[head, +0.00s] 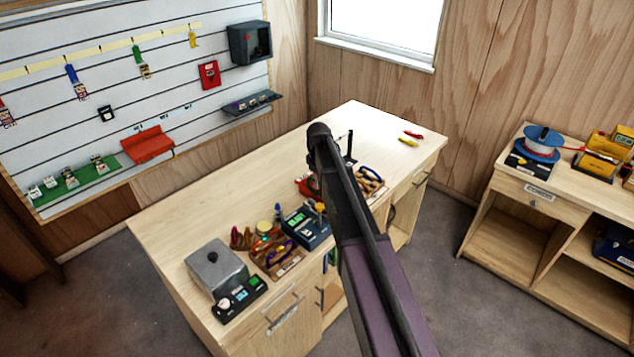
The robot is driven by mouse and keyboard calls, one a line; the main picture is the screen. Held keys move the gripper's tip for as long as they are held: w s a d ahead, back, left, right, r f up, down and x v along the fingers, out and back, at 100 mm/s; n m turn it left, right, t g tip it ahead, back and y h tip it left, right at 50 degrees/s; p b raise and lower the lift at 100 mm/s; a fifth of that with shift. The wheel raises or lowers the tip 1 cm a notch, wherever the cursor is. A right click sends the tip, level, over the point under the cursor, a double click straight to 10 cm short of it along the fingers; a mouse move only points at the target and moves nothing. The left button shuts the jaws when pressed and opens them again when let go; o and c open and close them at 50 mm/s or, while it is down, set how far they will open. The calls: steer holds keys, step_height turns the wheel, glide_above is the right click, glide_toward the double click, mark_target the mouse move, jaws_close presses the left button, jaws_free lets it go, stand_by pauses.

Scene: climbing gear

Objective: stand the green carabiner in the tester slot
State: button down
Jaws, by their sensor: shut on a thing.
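My arm crosses the middle of the head view, and its bend stands over the workbench (185,215). I cannot make out a green carabiner on the bench. A dark blue device with a greenish face (307,228) stands near the bench's front edge and may be the tester; its slot is too small to tell. A red carabiner-like piece (413,134) and a yellow one (408,142) lie at the far right of the bench.
A grey box (216,268) with a black panel (240,299) stands at the bench's near left. Wooden trays (275,256) hold small gear. The bench's back strip is clear. A wall board (110,95) carries hanging gear. A second bench (540,192) stands right.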

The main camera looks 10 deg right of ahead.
mark_target(318, 193)
steer(key=shift+f+b, duration=1.95)
steer(key=shift+f, duration=0.05)
steer(key=shift+f, duration=0.15)
steer(key=shift+f+b, duration=0.5)
steer(key=shift+b, duration=0.2)
steer(key=shift+f, duration=0.15)
steer(key=shift+f+b, duration=1.05)
steer(key=shift+b, duration=0.15)
steer(key=shift+f+b, duration=0.55)
steer(key=c, duration=0.6)
jaws_free()
steer(key=shift+c, duration=0.2)
steer(key=shift+r, duration=0.1)
